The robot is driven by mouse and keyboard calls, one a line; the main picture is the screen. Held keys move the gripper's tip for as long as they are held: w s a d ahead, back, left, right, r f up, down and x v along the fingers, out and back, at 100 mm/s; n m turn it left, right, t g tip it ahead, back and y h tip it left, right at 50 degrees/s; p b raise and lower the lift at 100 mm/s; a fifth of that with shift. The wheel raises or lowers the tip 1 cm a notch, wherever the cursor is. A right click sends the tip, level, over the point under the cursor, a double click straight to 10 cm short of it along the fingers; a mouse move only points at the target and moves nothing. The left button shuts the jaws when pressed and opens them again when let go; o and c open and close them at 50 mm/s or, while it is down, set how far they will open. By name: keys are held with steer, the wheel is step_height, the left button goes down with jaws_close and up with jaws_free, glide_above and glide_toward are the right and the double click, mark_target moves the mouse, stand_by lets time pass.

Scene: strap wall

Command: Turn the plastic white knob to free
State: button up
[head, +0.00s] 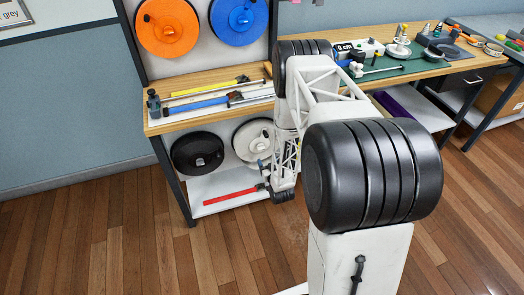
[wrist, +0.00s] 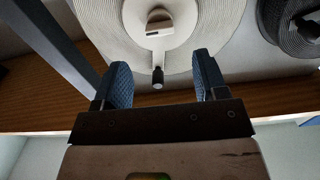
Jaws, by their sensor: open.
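The white strap reel (head: 246,143) is on the panel under the bench, partly hidden behind my arm in the head view. It fills the top middle of the wrist view (wrist: 100,25). The white knob (wrist: 158,22) is at its hub, with a pale lever running down to a black tip (wrist: 157,79). My gripper (wrist: 161,60) is open, its two blue-padded fingers apart on either side of the lever in the picture. I see no contact with the lever or knob; the depth gap is unclear. In the head view my fingers are small and mostly hidden.
A black reel (head: 190,158) hangs beside the white one. Orange (head: 166,25) and blue (head: 238,18) reels are above. The wooden bench (head: 190,82) holds long yellow and blue tools. A red bar (head: 230,196) lies on the lower shelf. A dark bench leg (head: 174,183) stands at left.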

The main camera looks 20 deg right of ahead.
mark_target(262, 149)
steer(key=shift+w, duration=0.15)
steer(key=shift+w+r, duration=0.1)
steer(key=shift+w, duration=3.7)
steer(key=shift+c, duration=0.2)
steer(key=c, duration=0.9)
